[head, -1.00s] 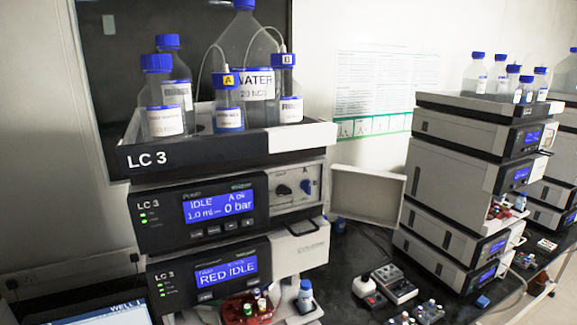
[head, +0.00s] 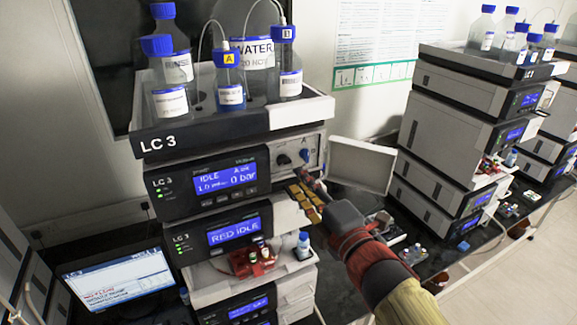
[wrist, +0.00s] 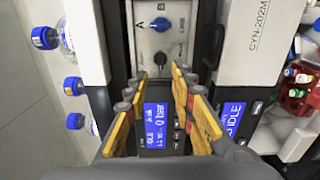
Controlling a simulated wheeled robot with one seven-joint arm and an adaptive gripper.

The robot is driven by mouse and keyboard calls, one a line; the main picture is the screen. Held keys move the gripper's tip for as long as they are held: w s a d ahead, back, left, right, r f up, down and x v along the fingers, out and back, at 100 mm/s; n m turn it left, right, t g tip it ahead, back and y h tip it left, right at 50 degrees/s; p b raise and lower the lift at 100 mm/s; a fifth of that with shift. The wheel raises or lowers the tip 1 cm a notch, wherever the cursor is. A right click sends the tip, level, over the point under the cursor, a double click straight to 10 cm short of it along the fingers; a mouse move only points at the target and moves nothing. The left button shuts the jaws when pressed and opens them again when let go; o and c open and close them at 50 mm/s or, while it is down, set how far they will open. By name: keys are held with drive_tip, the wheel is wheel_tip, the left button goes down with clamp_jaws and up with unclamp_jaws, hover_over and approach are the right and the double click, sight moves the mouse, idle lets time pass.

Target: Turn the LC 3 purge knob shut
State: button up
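The LC 3 pump module (head: 207,190) stands under the bottle tray in the head view, its display reading IDLE and 0 bar. On its light panel are a black knob (head: 284,159) and a blue knob (head: 304,156). The wrist view shows the blue knob (wrist: 160,23) beside a letter A, and the black knob (wrist: 160,58) nearer my fingers. I cannot read which is marked purge. My gripper (head: 307,186) is just below and in front of this panel. In the wrist view its yellow-padded fingers (wrist: 158,78) are spread with nothing between them, apart from both knobs.
An open panel door (head: 360,165) stands right of the knobs. Bottles fill the tray (head: 240,125) above. A red vial holder (head: 252,260) and a small blue-capped bottle (head: 303,245) sit below. A laptop (head: 120,280) is at left; another stack (head: 455,130) is at right.

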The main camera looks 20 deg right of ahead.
sight(286, 163)
drive_tip(key=w, duration=0.7)
drive_tip(key=shift+w, duration=0.25)
drive_tip(key=shift+c, duration=0.3)
clamp_jaws()
drive_tip(key=shift+f, duration=0.1)
